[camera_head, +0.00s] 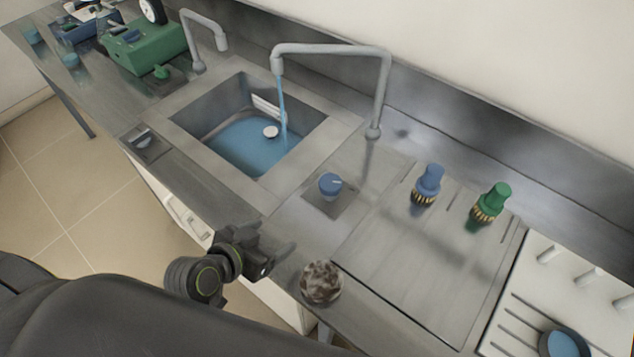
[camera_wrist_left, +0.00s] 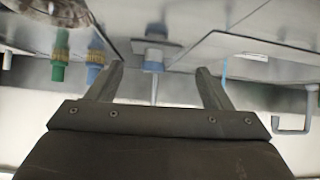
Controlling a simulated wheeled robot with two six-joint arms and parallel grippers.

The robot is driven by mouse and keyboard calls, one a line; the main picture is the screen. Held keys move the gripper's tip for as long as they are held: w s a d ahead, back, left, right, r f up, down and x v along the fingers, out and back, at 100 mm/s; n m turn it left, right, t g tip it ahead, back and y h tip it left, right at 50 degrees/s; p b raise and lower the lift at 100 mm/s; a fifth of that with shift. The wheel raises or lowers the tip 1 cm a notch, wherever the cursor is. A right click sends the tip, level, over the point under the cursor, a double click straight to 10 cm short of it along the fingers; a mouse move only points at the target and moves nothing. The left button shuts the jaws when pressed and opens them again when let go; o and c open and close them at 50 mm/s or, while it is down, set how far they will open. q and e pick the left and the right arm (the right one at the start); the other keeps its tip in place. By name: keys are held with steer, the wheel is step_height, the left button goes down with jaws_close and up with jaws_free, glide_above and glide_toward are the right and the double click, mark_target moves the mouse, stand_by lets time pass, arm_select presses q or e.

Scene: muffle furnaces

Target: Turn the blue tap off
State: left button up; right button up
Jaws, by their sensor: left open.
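The blue tap knob (camera_head: 330,185) sits on a square plate on the counter, right of the sink. A tall grey faucet (camera_head: 385,85) arches over the sink, and a blue water stream (camera_head: 282,105) runs from its spout into the sink basin (camera_head: 238,145), where blue water stands. My left gripper (camera_head: 280,240) is open and empty near the counter's front edge, apart from the knob and on its near-left side. In the left wrist view the knob (camera_wrist_left: 154,60) shows between the spread fingers (camera_wrist_left: 160,75), some way beyond them. My right gripper is not in view.
A brown mottled round object (camera_head: 321,283) sits at the counter's front edge, right of my left gripper. A green device (camera_head: 150,45) and a second faucet (camera_head: 200,40) are at the far left.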

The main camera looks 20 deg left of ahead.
arm_select(q)
steer(key=w+d+r+t+h, duration=0.1)
steer(key=w+d+r+t, duration=0.1)
steer(key=w+r, duration=0.1)
steer(key=p, duration=0.3)
glide_toward(329, 182)
steer(key=x, duration=0.9)
steer(key=shift+d+f, duration=0.1)
steer(key=shift+t, duration=0.3)
steer(key=c, duration=1)
steer(key=shift+o, duration=0.2)
steer(key=shift+f+m+h+b, duration=0.15)
steer(key=shift+m+h+b, duration=0.35)
steer(key=shift+m+b, duration=0.3)
steer(key=m+g+h+b, duration=0.1)
steer(key=b, duration=0.1)
steer(key=m+g+h+b, duration=0.1)
steer(key=m+h+b, duration=0.1)
steer(key=b, duration=0.1)
steer(key=m+g+h+b, duration=0.1)
steer(key=b, duration=0.1)
steer(key=shift+w+a+f+m+g+b, duration=0.1)
steer(key=shift+w+a+m+g+b, duration=0.05)
steer(key=shift+a+m+g+b, duration=0.2)
steer(key=shift+r+m+g+h+b, duration=0.3)
steer(key=shift+m+g+h+b, duration=0.55)
steer(key=shift+b, duration=0.25)
steer(key=shift+d, duration=0.1)
